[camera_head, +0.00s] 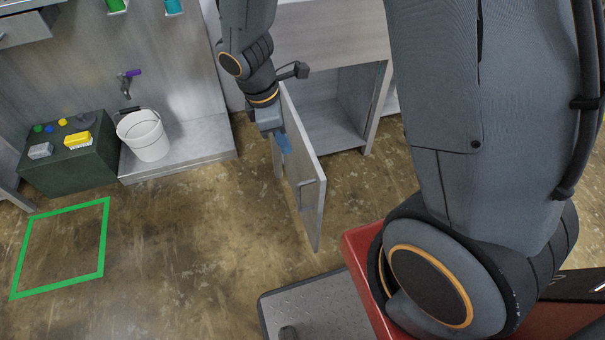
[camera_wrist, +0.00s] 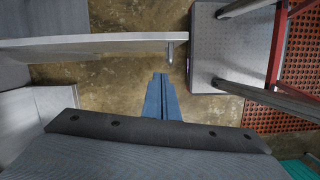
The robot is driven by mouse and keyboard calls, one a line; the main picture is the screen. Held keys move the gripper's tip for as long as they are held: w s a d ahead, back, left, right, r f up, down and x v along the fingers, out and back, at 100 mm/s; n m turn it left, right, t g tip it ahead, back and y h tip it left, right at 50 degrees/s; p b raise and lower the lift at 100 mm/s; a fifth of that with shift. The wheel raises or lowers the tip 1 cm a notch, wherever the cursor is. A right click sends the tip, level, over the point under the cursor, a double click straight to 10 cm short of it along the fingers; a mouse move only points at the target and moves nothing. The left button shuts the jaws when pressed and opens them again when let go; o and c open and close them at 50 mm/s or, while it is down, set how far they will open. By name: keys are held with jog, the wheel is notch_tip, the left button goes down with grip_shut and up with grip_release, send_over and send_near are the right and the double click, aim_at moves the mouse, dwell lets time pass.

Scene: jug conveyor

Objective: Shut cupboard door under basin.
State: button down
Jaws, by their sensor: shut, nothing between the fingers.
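The cupboard door (camera_head: 305,180) stands wide open, swung out from the cupboard (camera_head: 335,110) into the room, with a bar handle on its face. In the wrist view the door (camera_wrist: 100,43) shows edge-on as a pale strip, with its handle (camera_wrist: 171,50) at the right end. My gripper (camera_head: 284,143) points downward at the door's left side, near its upper part. In the wrist view my gripper's fingers (camera_wrist: 161,95) are together and empty, a little apart from the door in the picture. Whether they touch the door, I cannot tell.
A white bucket (camera_head: 143,136) stands on a low grey ledge (camera_head: 190,150) under a tap (camera_head: 129,80). A dark green box (camera_head: 70,165) with a yellow brush (camera_head: 77,139) is at the left. A green floor square (camera_head: 103,240) lies in front. Open floor lies left of the door.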

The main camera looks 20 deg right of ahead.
jog(key=d+f+b, duration=0.1)
jog(key=d+f, duration=0.1)
jog(key=f, duration=0.4)
jog(key=d+f+n+b, duration=0.1)
jog(key=d+f, duration=0.2)
jog(key=f, duration=0.3)
jog(key=shift+w+d+f+n+b, duration=0.25)
jog(key=shift+w+n+b, duration=0.05)
jog(key=shift+w, duration=0.15)
